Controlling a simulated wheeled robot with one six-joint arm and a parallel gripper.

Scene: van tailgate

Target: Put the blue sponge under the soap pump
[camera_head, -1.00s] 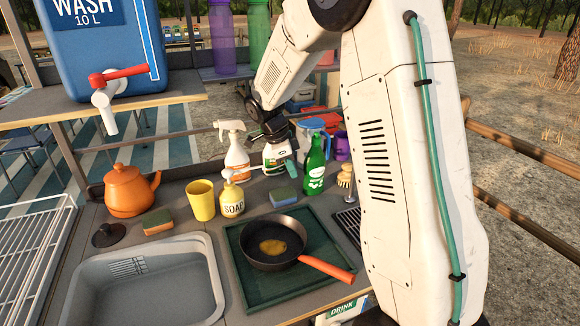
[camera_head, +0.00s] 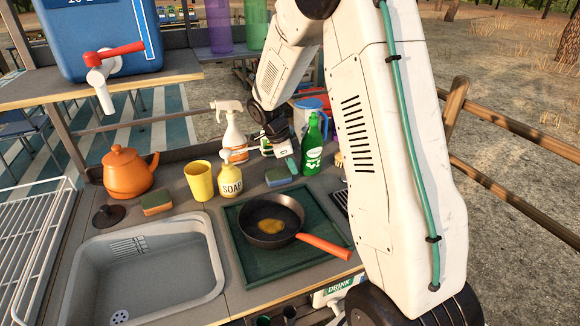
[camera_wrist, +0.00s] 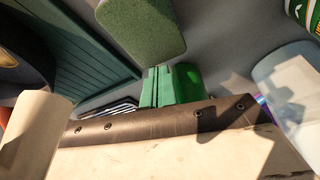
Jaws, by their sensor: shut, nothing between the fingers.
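The blue sponge (camera_head: 279,177), with a green scouring top, lies flat on the counter, right of the soap pump. Its green top (camera_wrist: 142,25) shows at the upper middle of the wrist view. The soap pump (camera_head: 230,184) is a yellow bottle labelled SOAP, standing upright on the counter, apart from the sponge. My gripper (camera_head: 292,164) is just behind and above the sponge, near the green bottle. In the wrist view its teal fingers (camera_wrist: 159,85) are together and empty, just below the sponge in the picture; I cannot tell whether they touch it.
The green bottle (camera_head: 313,146) stands close right of my gripper, the white spray bottle (camera_head: 234,134) behind the soap pump. A yellow cup (camera_head: 199,181) and another sponge (camera_head: 157,203) are farther left. A pan (camera_head: 268,222) sits on the green tray (camera_head: 243,260) in front.

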